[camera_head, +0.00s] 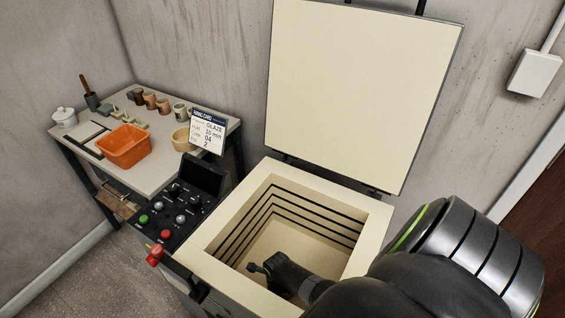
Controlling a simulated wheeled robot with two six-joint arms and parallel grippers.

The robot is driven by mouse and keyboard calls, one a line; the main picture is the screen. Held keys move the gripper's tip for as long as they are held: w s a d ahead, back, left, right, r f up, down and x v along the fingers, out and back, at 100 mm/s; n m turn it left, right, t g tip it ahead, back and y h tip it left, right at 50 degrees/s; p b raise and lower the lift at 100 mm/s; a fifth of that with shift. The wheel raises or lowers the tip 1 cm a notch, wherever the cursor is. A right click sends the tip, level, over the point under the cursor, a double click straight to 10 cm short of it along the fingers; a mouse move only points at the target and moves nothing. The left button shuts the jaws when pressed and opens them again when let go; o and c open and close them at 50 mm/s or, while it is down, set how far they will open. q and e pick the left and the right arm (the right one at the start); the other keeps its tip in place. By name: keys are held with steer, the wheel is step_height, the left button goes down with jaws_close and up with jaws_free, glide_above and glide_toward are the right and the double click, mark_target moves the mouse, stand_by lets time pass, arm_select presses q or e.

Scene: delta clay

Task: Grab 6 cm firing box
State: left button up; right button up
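No firing box can be made out; the lower part of the kiln chamber is partly hidden by my arm. The open kiln (222,213) stands in the middle, its cream lid raised behind it. My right arm comes in from the lower right, and its dark gripper (262,268) is over or inside the chamber, pointing left. The fingers are small and dark, so their opening is unclear, and I see nothing held in them. My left gripper is not in view.
A control panel (178,214) with a red knob (155,255) sits left of the chamber.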

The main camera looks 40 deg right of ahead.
steer(key=shift+f, duration=0.15)
jaws_close()
stand_by(0.4)
